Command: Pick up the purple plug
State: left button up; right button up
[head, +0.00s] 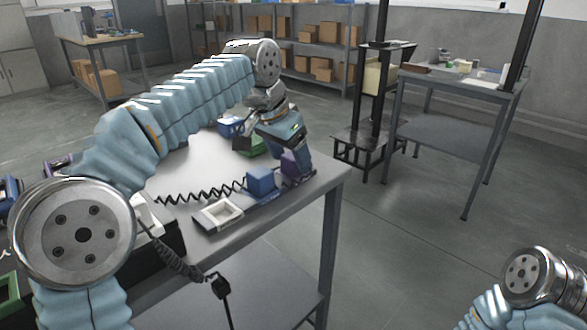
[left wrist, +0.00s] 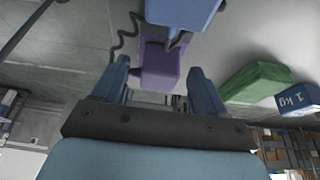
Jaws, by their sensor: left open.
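The purple plug (left wrist: 158,62) shows in the left wrist view between the two blue fingers of my left gripper (left wrist: 160,75). In the head view the purple plug (head: 288,167) is at the right end of the table, partly hidden by my left gripper (head: 297,165), which points down over it. The gripper is open, and its fingers are on either side of the plug in the wrist view. I cannot tell whether they touch it. My right gripper is out of view; only part of the right arm shows at the lower right.
A blue block (head: 261,181) stands just left of the plug. A green block (left wrist: 256,82) and a blue 1 kg block (left wrist: 298,98) are beside the gripper. The table edge is close.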

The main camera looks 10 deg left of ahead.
pick_arm(q)
jog(key=shift+w+d+f, duration=0.15)
jog(key=shift+w+f, duration=0.05)
jog(key=shift+f, duration=0.45)
jog(key=c, duration=1)
jog(key=shift+r, duration=0.5)
notch_tip(320, 180, up, 3)
jog(key=shift+f+p, duration=0.1)
jog(key=shift+p, duration=0.55)
jog(key=s+r, duration=0.3)
jog(key=s, duration=0.1)
jog(key=s+r, duration=0.3)
jog(key=s, duration=0.2)
jog(key=s+d+r, duration=0.1)
jog(key=s+r, duration=0.2)
jog(key=s, duration=0.2)
jog(key=shift+d+r, duration=0.1)
